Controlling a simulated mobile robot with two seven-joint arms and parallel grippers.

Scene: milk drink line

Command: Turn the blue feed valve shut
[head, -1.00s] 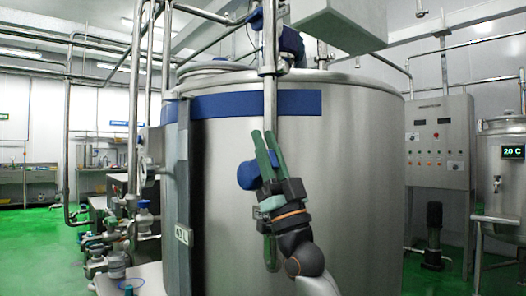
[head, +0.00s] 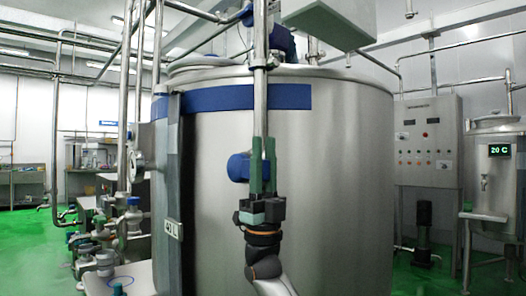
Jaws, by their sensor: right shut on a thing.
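The blue feed valve (head: 238,167) shows as a round blue body beside the vertical steel pipe (head: 260,100), in front of the large tank. My right gripper (head: 262,150) comes up from below with its two green fingers pointing upward, just right of the blue body. The fingers are shut on a part of the valve, which they mostly hide. The lower end of the pipe passes behind or between the fingers; I cannot tell which. My left gripper is not in view.
The steel tank (head: 330,180) with a blue band (head: 215,103) fills the middle. A dark upright post (head: 174,190) stands at its left. Pipes and pumps (head: 105,235) crowd the left. A control cabinet (head: 427,145) and a smaller tank (head: 495,180) stand right.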

